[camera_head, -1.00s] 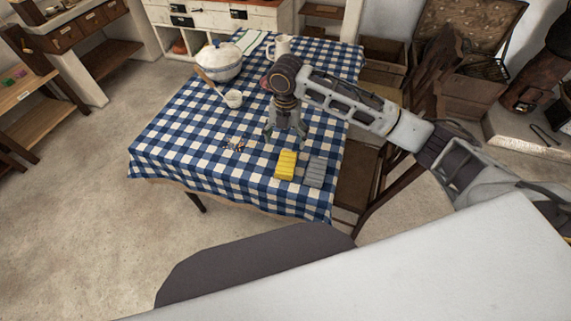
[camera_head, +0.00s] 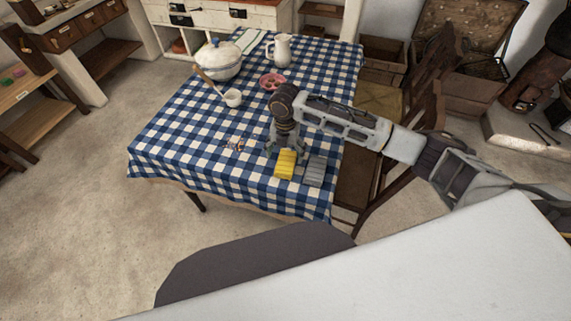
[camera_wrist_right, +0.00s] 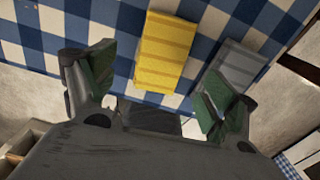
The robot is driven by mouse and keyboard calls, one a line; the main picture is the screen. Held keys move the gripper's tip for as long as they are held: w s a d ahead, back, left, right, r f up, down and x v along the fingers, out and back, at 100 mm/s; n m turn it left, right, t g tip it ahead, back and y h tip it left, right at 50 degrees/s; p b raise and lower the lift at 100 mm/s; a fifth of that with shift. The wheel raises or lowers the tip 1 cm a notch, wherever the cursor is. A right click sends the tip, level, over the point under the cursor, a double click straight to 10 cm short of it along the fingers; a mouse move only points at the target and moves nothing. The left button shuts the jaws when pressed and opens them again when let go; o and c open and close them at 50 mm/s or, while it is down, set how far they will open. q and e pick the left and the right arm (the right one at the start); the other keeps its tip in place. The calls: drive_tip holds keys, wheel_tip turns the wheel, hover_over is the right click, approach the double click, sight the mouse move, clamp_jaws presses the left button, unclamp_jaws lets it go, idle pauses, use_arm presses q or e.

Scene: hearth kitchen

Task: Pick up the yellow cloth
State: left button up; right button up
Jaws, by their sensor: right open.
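The yellow cloth (camera_head: 285,164) lies folded on the checked tablecloth near the table's front right corner. A folded grey cloth (camera_head: 315,171) lies just to its right. My right gripper (camera_head: 285,150) is low over the table at the far end of the yellow cloth, its fingers pointing down. In the right wrist view the yellow cloth (camera_wrist_right: 166,52) lies ahead, between the lines of the two spread fingers. The gripper (camera_wrist_right: 155,88) is open and holds nothing. The grey cloth (camera_wrist_right: 238,66) is beyond the right finger. My left gripper is not in view.
A white pot (camera_head: 218,60), a small white cup (camera_head: 233,98), a pink dish (camera_head: 272,81) and a white jug (camera_head: 283,48) stand farther back on the table (camera_head: 180,135). Small items (camera_head: 233,145) lie left of my gripper. A wooden chair (camera_head: 400,120) stands at the right.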

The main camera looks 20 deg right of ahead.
sight(286, 162)
drive_tip(key=shift+f, duration=0.2)
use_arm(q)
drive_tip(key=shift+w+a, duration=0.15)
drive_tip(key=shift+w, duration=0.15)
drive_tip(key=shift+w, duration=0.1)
use_arm(e)
drive_tip(key=shift+f, duration=0.15)
drive_tip(key=shift+f, duration=0.2)
wheel_tip(286, 162, down, 4)
drive_tip(key=shift+r, duration=0.2)
drive_tip(key=shift+f, duration=0.4)
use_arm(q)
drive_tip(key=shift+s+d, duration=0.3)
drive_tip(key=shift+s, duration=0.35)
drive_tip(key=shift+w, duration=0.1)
